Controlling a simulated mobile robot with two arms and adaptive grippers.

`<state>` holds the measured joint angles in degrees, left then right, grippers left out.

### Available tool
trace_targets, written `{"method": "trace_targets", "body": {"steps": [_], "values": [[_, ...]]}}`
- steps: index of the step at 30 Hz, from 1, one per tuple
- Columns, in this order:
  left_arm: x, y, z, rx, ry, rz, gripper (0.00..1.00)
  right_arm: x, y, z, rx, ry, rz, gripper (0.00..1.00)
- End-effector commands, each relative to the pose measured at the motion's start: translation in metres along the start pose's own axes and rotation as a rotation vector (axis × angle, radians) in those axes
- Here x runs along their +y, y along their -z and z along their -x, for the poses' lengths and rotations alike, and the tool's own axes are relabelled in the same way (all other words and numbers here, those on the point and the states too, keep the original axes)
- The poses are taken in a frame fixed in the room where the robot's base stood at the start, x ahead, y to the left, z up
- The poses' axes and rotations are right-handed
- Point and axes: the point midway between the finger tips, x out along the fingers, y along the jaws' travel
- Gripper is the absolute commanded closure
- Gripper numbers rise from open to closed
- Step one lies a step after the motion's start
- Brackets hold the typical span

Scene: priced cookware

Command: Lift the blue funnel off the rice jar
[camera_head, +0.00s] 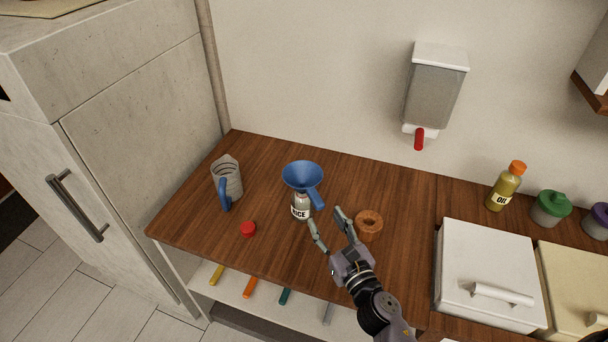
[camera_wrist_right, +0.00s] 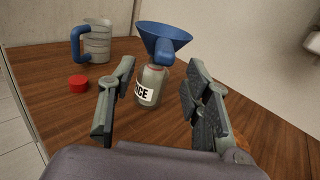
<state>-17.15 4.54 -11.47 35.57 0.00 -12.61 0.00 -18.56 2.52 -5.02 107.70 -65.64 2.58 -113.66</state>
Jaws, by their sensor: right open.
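The blue funnel (camera_head: 301,177) sits upright in the mouth of the rice jar (camera_head: 300,207), its handle pointing to the lower right. My right gripper (camera_head: 327,216) is open, close in front and to the right of the jar. In the wrist view its fingers (camera_wrist_right: 160,88) frame the jar and funnel handle from either side, with nothing held. My left gripper is not in view.
A measuring cup with a blue handle (camera_head: 228,180) and a red cap (camera_head: 248,229) are left of the jar. A brown ring-shaped object (camera_head: 369,226) lies just right of my gripper. A white box (camera_head: 484,268) and an oil bottle (camera_head: 505,190) are farther right.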

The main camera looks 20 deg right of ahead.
Motion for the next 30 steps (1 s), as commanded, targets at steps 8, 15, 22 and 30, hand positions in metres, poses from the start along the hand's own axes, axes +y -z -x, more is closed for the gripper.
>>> {"method": "trace_targets", "body": {"steps": [8, 15, 22, 30], "values": [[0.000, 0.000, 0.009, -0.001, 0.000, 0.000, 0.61, -0.001, -0.001, -0.028, 0.000, 0.001, -0.001, 0.55], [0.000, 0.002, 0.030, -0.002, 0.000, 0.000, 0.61, -0.006, -0.013, -0.059, -0.001, 0.002, -0.002, 0.55], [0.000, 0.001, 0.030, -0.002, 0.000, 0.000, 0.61, -0.006, -0.007, -0.079, 0.000, 0.001, -0.001, 0.55], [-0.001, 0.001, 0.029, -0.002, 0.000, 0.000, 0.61, -0.006, -0.006, -0.078, 0.001, 0.001, -0.001, 0.60]]}}
